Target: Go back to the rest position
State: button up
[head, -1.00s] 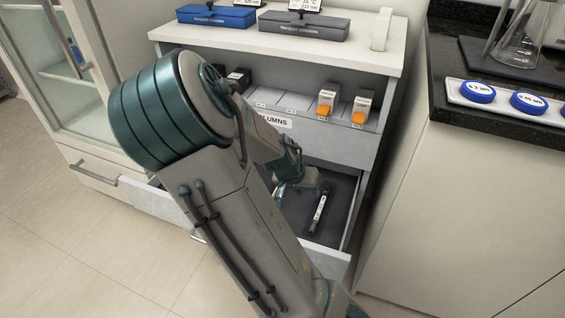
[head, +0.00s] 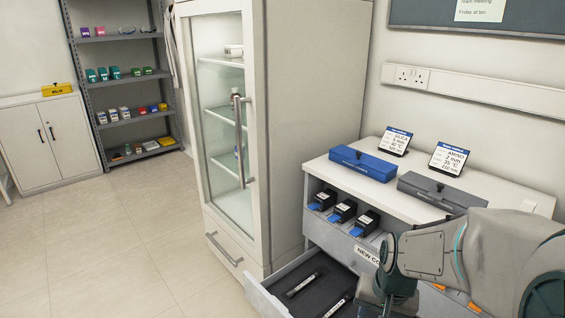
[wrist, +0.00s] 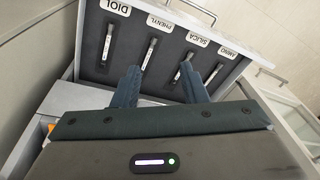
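My gripper (wrist: 160,72) is open in the wrist view, its two fingers apart with nothing between them. The fingers point at the open drawer (wrist: 75,45), which holds slim columns below the labels DIOL, PHENYL, SILICA and AMINO. The DIOL column (wrist: 108,42) and PHENYL column (wrist: 149,53) lie in line with their slots. The column under SILICA (wrist: 182,68) is partly hidden by a finger. In the head view the drawer front (head: 262,301) is pulled out, and my arm covers its right part. My fingertips cannot be made out there.
Above the drawer, black boxes with blue fronts (head: 343,210) stand on a shelf. A blue case (head: 362,163), a grey case (head: 440,192) and two display signs (head: 396,141) are on the cabinet top. A glass-door cabinet (head: 222,120) stands left. The floor (head: 130,250) is clear.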

jog(key=s+a+r+n+p, duration=0.1)
jog(key=s+r+p, duration=0.1)
jog(key=r, duration=0.4)
jog(key=s+a+r+n+p, duration=0.1)
jog(key=s+a+r+p, duration=0.1)
jog(key=r+p, duration=0.2)
jog(key=s+a+r+n+t+p, duration=0.1)
jog(key=s+r+n+p, duration=0.1)
jog(key=r, duration=0.8)
jog(key=shift+s+a+p, duration=0.2)
jog(key=shift+s+p, duration=0.35)
jog(key=shift+p, duration=0.45)
